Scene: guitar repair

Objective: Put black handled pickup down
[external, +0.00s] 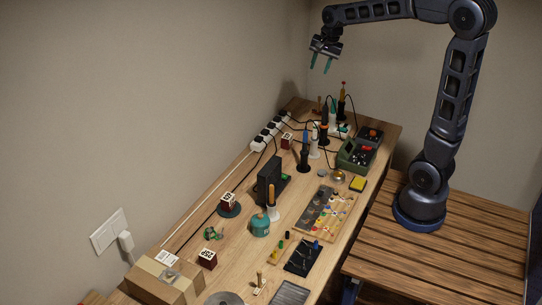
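My gripper (320,67) is raised high above the far end of the workbench (192,252), with its two teal fingers pointing down and apart. Nothing shows between the fingers. I cannot pick out the black handled pickup for sure at this size. A dark upright tool with a blue top (304,156) stands near the middle of the bench.
A power strip (259,142) with black cables runs along the wall side. A green case (356,155), a parts board (325,212), a teal pot (260,225) and a cardboard box (160,279) crowd the bench. The slatted platform (440,256) under my base is mostly clear.

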